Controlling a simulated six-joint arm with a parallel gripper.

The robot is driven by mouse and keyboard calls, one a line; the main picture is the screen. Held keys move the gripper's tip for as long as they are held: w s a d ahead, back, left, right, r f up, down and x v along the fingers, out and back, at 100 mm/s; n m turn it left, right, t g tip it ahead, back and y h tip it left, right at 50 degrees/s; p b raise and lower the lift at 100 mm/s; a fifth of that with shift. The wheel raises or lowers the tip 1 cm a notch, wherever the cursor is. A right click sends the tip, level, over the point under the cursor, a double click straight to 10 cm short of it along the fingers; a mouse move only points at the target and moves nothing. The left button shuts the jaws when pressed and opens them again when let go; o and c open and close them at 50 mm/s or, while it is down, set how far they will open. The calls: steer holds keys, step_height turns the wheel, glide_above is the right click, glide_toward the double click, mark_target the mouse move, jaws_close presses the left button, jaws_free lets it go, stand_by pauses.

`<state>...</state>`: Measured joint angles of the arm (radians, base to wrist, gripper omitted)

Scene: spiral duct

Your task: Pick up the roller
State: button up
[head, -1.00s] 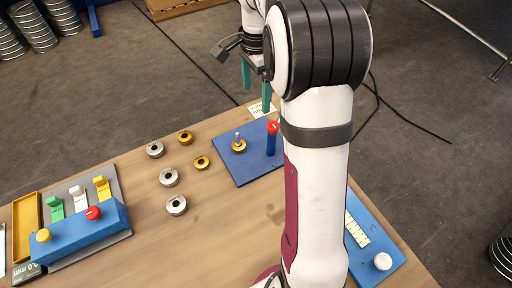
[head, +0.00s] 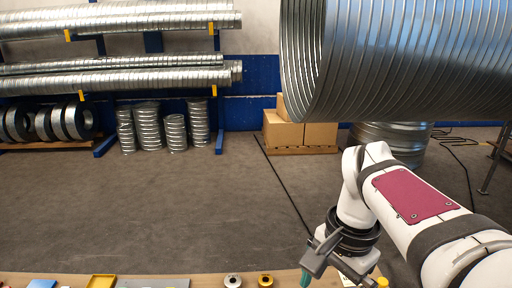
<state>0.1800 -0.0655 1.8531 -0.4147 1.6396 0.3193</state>
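A silver roller (head: 232,281) and a gold roller (head: 265,281) stand on the wooden table (head: 207,279) at the bottom edge of the head view, both partly cut off. My gripper (head: 306,278) hangs right of the gold roller in the picture. One teal finger shows at the bottom edge; the other is not clearly visible, so I cannot tell how far the fingers are apart. Nothing is visible in the grip. A small yellow part (head: 382,283) shows right of my gripper, mostly cut off.
A large spiral duct (head: 400,60) fills the upper right. Cardboard boxes (head: 300,133) on a pallet and racks of metal ducts (head: 110,75) stand at the back. A yellow tray (head: 101,281) and a grey plate (head: 152,283) lie at the table's left.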

steer(key=s+a+f+n, duration=0.3)
steer(key=s+f, duration=0.1)
steer(key=s, duration=0.4)
steer(key=s+a+f+n+y, duration=0.1)
steer(key=s+a+f+n, duration=0.2)
steer(key=s, duration=0.4)
steer(key=shift+s+a+f, duration=0.35)
steer(key=shift+a+f, duration=0.15)
steer(key=shift+f, duration=0.4)
steer(key=w+a+f+m+h, duration=0.1)
steer(key=w+a+f+m, duration=0.2)
steer(key=w, duration=0.4)
steer(key=w+a+f+m, duration=0.1)
steer(key=w+a+m, duration=0.2)
steer(key=w+m, duration=0.35)
steer(key=w+a+f+m+h, duration=0.1)
steer(key=w+a+f+m, duration=0.15)
steer(key=w, duration=0.65)
steer(key=f, duration=1)
steer(key=s+a+f, duration=0.1)
steer(key=f, duration=0.4)
steer(key=shift+w, duration=0.1)
jaws_close()
